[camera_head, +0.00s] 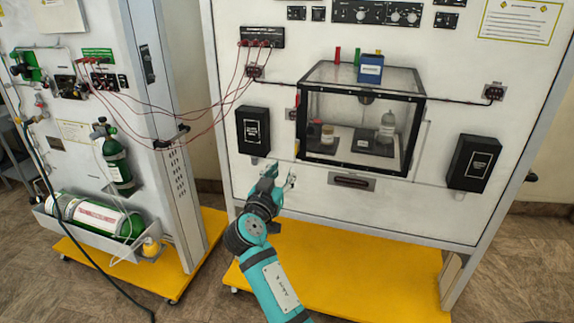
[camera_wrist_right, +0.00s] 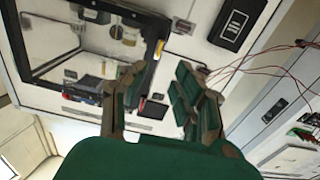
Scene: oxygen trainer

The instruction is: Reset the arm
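My right arm (camera_head: 271,277) is teal and reaches up from the bottom of the head view. Its right gripper (camera_head: 281,175) is raised in front of the white panel, below the left black box and left of the glass case. In the right wrist view my right gripper (camera_wrist_right: 158,90) has its fingers spread apart with nothing between them. My left arm and left gripper are not in view.
The white panel (camera_head: 310,205) carries a clear glass case (camera_head: 350,107) with jars inside, and black boxes (camera_head: 253,131) (camera_head: 474,162). Red cables (camera_head: 140,103) run to a left panel with green cylinders (camera_head: 117,163). A yellow base (camera_head: 350,270) lies below.

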